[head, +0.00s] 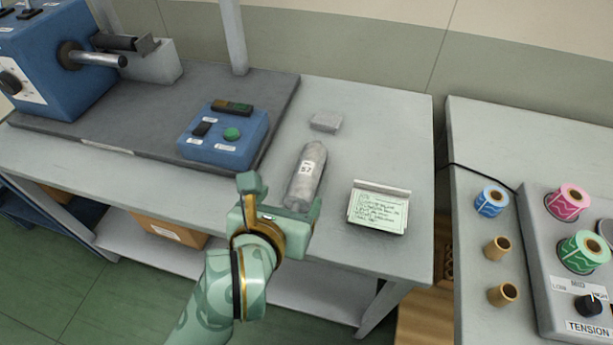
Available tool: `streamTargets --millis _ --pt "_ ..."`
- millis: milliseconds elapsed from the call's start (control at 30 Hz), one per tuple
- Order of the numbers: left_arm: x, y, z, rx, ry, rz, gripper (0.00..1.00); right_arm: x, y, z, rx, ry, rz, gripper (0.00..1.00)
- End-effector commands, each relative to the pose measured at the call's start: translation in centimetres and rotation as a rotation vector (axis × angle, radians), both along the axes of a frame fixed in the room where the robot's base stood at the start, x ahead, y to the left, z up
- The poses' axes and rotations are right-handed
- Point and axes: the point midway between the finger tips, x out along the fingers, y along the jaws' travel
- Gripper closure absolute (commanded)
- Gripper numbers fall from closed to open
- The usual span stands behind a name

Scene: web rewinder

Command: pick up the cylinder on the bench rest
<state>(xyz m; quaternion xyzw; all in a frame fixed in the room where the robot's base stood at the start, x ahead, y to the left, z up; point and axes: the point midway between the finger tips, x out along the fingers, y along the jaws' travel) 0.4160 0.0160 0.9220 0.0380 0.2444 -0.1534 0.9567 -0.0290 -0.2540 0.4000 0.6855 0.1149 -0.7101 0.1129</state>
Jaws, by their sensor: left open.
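A grey metal cylinder (308,174) with a white label reading 57 lies on the grey bench (400,120). Its long axis runs away from me, and its near end is close to my gripper. I cannot tell whether a rest supports it underneath. A small light grey block (326,121) sits just beyond its far end. My left gripper (282,192) is open at the near end of the cylinder, its fingers apart to either side. I cannot tell whether it touches the cylinder. My right gripper is not in view.
A blue control box (224,137) with a green button stands left of the cylinder on a dark base plate (140,108). A card on a stand (378,208) is to the right. A blue machine (62,58) stands far left. Another bench (490,135) holds coloured rolls beyond a gap.

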Motion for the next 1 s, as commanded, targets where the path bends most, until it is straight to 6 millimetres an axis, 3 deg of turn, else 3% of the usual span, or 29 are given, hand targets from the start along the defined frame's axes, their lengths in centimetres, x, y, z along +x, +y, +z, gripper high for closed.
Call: streamTargets --millis 33,100,300,467,733,1000 --pt "1.3 -0.4 -1.6 -0.001 0.004 0.002 0.25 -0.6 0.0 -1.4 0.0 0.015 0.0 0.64" --pt "2.8 -0.8 -2.5 -0.001 0.006 0.003 0.25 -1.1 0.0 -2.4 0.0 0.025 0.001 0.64" --pt "5.8 -1.8 -4.0 0.001 0.003 0.002 0.25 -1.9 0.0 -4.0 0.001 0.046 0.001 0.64" --pt "6.8 -2.1 -4.3 0.002 0.001 0.003 0.25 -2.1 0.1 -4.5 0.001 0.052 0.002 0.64" --pt "10.0 -3.1 -7.0 0.001 0.003 0.004 0.25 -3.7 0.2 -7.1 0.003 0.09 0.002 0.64" --pt "10.6 -3.3 -6.7 0.001 -0.002 0.004 0.25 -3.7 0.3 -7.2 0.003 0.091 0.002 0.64"
